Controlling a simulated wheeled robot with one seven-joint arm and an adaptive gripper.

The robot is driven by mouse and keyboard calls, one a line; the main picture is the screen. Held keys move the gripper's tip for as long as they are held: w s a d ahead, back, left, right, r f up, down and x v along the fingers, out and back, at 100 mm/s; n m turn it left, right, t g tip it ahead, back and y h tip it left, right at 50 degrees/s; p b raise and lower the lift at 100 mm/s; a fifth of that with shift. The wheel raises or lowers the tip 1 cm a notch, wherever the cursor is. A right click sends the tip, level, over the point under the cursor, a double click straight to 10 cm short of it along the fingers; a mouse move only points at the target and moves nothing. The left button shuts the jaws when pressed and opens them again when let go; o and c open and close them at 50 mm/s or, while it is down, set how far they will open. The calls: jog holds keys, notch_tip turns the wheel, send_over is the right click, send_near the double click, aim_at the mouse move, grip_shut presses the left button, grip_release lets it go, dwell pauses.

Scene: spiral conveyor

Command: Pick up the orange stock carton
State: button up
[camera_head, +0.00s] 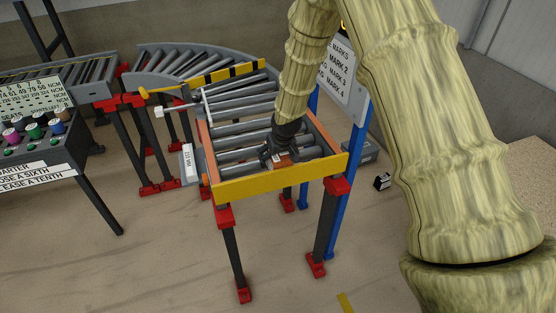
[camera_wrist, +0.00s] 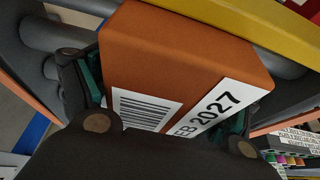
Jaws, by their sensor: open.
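The orange carton (camera_wrist: 185,55) lies on the conveyor rollers, with a white barcode label and a "FEB 2027" label facing the wrist camera. In the head view only a small part of the carton (camera_head: 281,160) shows under my gripper. My gripper (camera_head: 279,151) is over the carton at the end of the conveyor. In the wrist view my gripper (camera_wrist: 168,110) has its fingers spread to either side of the carton, with dark green pads near its sides. The gripper is open, and I cannot tell whether the pads touch the carton.
A yellow end stop (camera_head: 280,180) stands close beyond the carton. Orange side rails and a blue post (camera_head: 340,190) with a sign (camera_head: 340,78) flank the conveyor end. A control panel (camera_head: 40,125) is at left. The floor in front is mostly clear.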

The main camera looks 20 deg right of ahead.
jog(key=shift+f, duration=0.1)
dwell(0.3)
jog(key=shift+s, duration=0.1)
jog(key=c, duration=1)
